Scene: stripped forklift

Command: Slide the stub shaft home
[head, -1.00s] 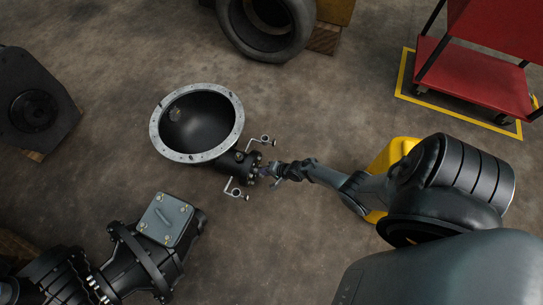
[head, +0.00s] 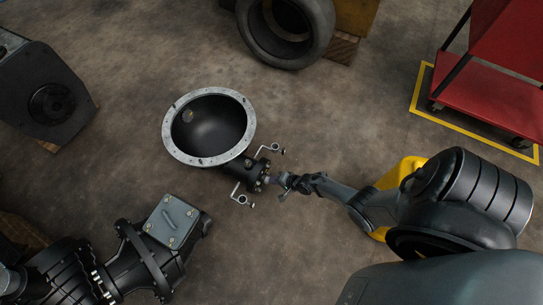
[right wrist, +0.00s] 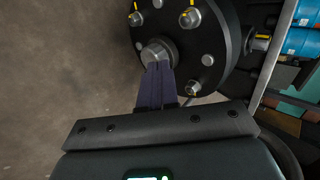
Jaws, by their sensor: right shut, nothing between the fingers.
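The stub shaft (right wrist: 158,52) shows in the right wrist view as a short round metal end at the black bolted flange (right wrist: 200,45). How deep it sits cannot be told. My right gripper (right wrist: 159,68) is shut and empty, its dark fingertips together at the shaft's end, touching it or very close. In the head view, my right gripper (head: 274,181) comes from the right to the flanged neck (head: 246,171) of the dark bowl-shaped housing (head: 209,124) with a pale bolted rim. The shaft is too small to make out there. My left gripper is not in view.
Two small bracket-like rods (head: 270,149) stick out beside the neck. A black gearbox-like assembly (head: 150,250) lies lower left, a dark block (head: 45,95) left, a tyre (head: 285,30) at the back, a red cart (head: 490,85) at right. Floor around the housing is clear.

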